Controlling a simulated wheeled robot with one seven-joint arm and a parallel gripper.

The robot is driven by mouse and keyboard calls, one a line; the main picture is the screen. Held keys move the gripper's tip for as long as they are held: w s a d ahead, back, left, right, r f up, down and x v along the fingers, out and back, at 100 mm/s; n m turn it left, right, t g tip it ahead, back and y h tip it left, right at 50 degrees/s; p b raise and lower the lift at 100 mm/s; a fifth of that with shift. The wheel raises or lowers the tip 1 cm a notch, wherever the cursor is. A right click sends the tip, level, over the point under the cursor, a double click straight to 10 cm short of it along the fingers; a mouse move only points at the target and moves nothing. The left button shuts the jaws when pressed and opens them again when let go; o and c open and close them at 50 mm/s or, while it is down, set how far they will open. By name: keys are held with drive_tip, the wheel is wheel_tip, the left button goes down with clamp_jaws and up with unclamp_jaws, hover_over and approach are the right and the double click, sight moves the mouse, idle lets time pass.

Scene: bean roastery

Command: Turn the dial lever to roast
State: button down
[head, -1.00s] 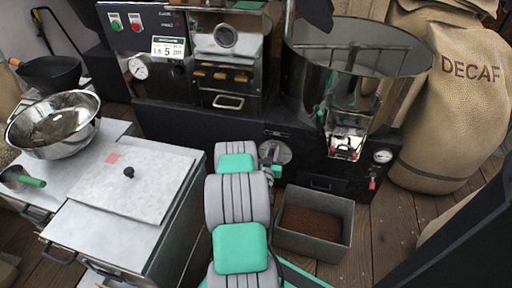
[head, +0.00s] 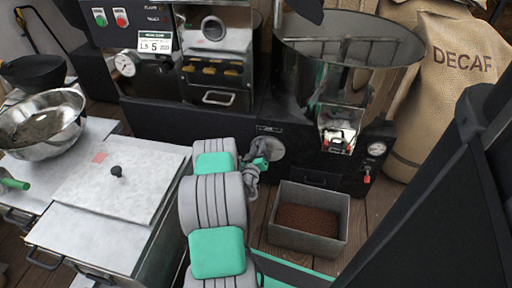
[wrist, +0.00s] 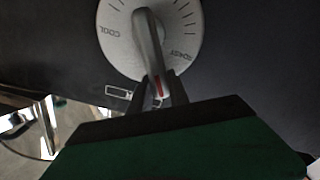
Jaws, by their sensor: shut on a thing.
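The dial (wrist: 117,48) is a pale round plate on the dark front of the roaster, also seen in the head view (head: 274,151). It has ticks and the words COOL, at left in the wrist view, and ROAST, at right. Its grey lever (wrist: 150,45) runs from the hub down to a red-marked end. The lever lies between the two words, nearer ROAST, and does not point straight at it. My gripper (wrist: 158,92) is shut on the lever's outer end, one dark finger on each side. In the head view my gripper (head: 260,164) partly covers the dial and hides the lever.
A metal bin of brown grounds (head: 342,237) stands on the floor right of my arm. A steel cabinet (head: 125,195) with a steel bowl (head: 42,125) is at left. A DECAF sack (head: 448,85) stands at back right. Wooden floor shows between bin and roaster.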

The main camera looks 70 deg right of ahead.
drive_tip(key=c, duration=1.2)
unclamp_jaws()
drive_tip(key=shift+c, duration=0.2)
drive_tip(key=s+a+p, duration=0.1)
drive_tip(key=a, duration=0.6)
drive_tip(key=shift+s+a, duration=0.15)
drive_tip(key=shift+a, duration=0.2)
